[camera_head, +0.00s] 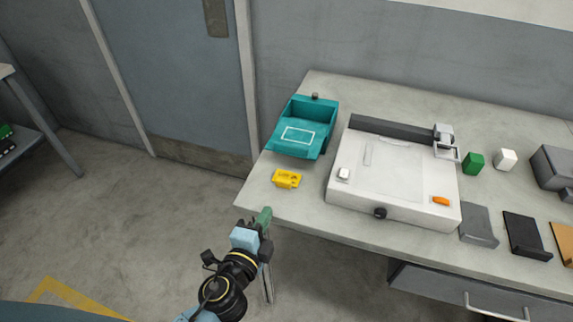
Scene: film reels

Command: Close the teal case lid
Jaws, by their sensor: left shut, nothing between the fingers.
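The teal case (284,146) stands at the left end of the grey table, near its back. A flat teal panel with a white rectangle outline faces up at its front, and raised teal walls stand behind it. The case looks open; I cannot clearly tell where the lid hinges. My left gripper (265,215) is shut and empty, with green fingertips. It is at the table's front left edge, in front of the case and apart from it. My right gripper is not in view.
A yellow part (287,179) lies between my left gripper and the case. A large white device (390,185) stands close to the right of the case. A small dark knob (315,96) is behind the case. Green (473,163) and white (505,159) blocks stand further right.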

